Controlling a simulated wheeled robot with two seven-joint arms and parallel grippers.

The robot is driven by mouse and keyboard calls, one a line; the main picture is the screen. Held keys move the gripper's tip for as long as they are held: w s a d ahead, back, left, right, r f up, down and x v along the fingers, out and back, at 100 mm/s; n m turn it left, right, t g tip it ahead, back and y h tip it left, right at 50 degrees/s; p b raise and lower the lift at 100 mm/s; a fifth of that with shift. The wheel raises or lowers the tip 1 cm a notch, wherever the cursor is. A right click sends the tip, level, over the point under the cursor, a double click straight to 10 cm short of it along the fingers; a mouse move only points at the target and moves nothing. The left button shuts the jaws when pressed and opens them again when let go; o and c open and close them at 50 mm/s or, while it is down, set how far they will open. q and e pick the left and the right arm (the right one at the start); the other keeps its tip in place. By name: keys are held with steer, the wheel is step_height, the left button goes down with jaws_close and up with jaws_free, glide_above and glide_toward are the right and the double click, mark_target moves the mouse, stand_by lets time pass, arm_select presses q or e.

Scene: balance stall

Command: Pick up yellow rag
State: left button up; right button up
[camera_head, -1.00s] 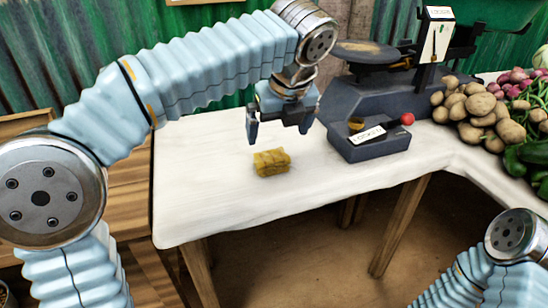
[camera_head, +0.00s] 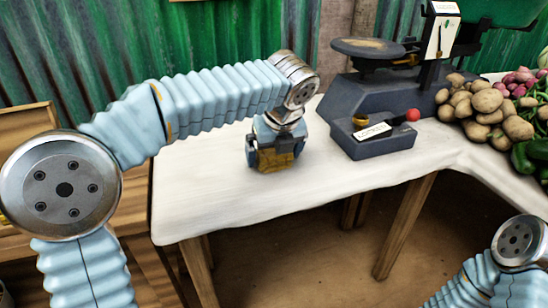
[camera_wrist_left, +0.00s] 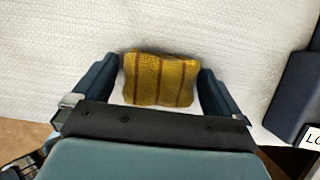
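The yellow rag (camera_head: 276,160) is a small folded block with brown stripes on the white-covered table. It also shows in the left wrist view (camera_wrist_left: 160,79), between the two fingers. My left gripper (camera_head: 274,164) is down at table height around the rag, one finger on each side. In the left wrist view the left gripper (camera_wrist_left: 160,82) looks open, with a slim gap at the left finger and the right finger very close to the rag. Firm contact does not show. My right gripper is out of view; only part of that arm shows at lower right.
A dark weighing scale (camera_head: 380,105) with a red knob stands on the table (camera_head: 215,200) right of the rag. Potatoes (camera_head: 487,103) and other vegetables lie farther right. The table's front edge is near the rag. The cloth left of the gripper is clear.

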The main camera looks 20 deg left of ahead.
arm_select(q)
steer(key=c, duration=1)
